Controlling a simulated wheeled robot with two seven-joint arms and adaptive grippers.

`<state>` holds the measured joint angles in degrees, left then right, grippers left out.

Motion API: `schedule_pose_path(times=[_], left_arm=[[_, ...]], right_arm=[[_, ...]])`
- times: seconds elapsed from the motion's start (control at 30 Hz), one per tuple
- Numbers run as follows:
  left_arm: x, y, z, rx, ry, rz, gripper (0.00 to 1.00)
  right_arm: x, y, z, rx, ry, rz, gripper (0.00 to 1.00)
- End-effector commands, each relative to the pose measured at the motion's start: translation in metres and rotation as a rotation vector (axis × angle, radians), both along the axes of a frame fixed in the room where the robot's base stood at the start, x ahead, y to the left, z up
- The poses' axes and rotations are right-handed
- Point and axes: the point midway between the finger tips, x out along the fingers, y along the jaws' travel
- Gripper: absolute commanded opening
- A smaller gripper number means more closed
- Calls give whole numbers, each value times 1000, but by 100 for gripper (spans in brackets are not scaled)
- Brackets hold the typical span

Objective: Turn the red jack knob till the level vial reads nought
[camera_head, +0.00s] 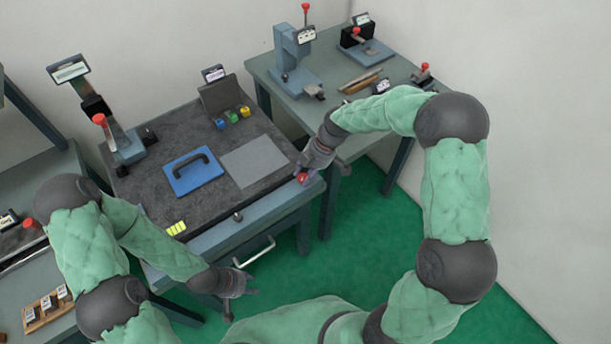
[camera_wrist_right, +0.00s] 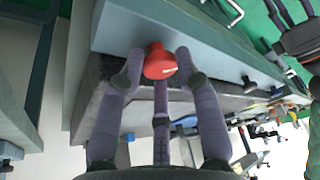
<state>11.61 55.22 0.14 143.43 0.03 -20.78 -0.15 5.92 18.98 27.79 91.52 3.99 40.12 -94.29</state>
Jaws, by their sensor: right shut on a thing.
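The red jack knob (camera_head: 303,178) is at the right front corner of the dark stone-topped bench. It also shows in the right wrist view (camera_wrist_right: 158,64), with a small pale mark on it. My right gripper (camera_head: 304,171) is shut on the knob, with fingers on both sides of it. A small yellow-green piece with dark lines (camera_head: 176,228), which looks like the level vial, lies at the plate's front left edge; its reading is too small to make out. My left gripper (camera_head: 250,286) hangs in front of the bench, away from the knob; its finger opening is unclear.
On the dark plate (camera_head: 215,207) are a blue block with a black handle (camera_head: 192,171), a grey sheet (camera_head: 254,161) and small coloured cubes (camera_head: 232,117). A second bench (camera_head: 330,80) with fixtures stands behind right.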

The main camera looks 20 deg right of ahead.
Motion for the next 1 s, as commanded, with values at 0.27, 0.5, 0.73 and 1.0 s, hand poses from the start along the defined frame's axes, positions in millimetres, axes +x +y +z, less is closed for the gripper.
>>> schedule_pose_path(times=[0.27, 0.5, 0.73, 1.0], left_arm=[[0, 0, -3, 0, 0, 0, 40], [0, 0, -3, 0, 0, 0, 40], [0, 0, -3, 0, 0, 0, 40], [0, 0, -2, 0, 0, 0, 40]], right_arm=[[-2, 0, -3, -1, 6, 45, 2], [-2, 0, -3, -1, 6, 46, 2], [-1, 0, -2, -2, 5, 45, 58], [0, 0, 0, -1, 1, 43, 58]])
